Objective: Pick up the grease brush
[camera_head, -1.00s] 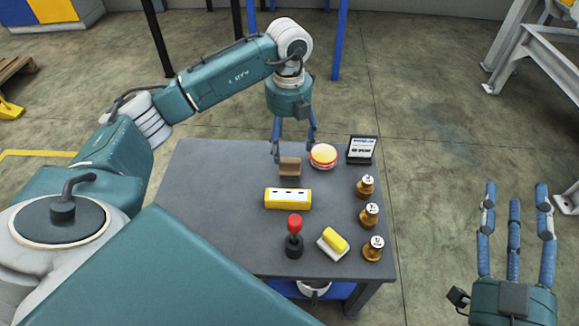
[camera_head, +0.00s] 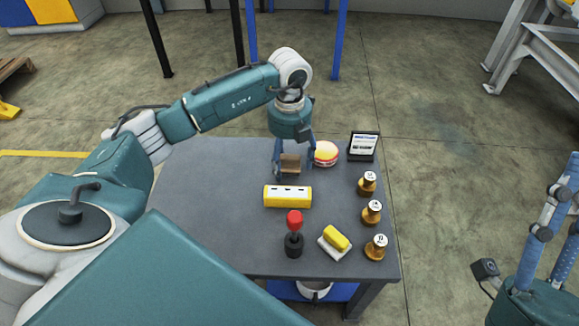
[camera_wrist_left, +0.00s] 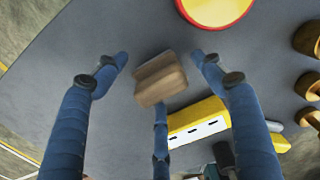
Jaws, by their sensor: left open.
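The brown wooden block-like piece (camera_head: 291,166), which I take for the grease brush, stands on the grey table near its far edge. Its stepped top shows in the left wrist view (camera_wrist_left: 161,80). My left gripper (camera_head: 294,160) points down around it, fingers spread. In the left wrist view the left gripper (camera_wrist_left: 160,62) has a finger on either side and a third finger near the front, with gaps at the sides. I cannot tell whether the third finger touches it. My right gripper (camera_head: 568,195) is at the right edge, partly cut off, fingers apart and empty.
Close by are a round red-and-yellow item (camera_head: 326,154) and a yellow block (camera_head: 287,197). A small display (camera_head: 363,146), several brass weights (camera_head: 371,212), a red-knobbed tool (camera_head: 294,222) and a yellow-and-white item (camera_head: 335,239) stand on the table (camera_head: 215,215). Its left side is clear.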

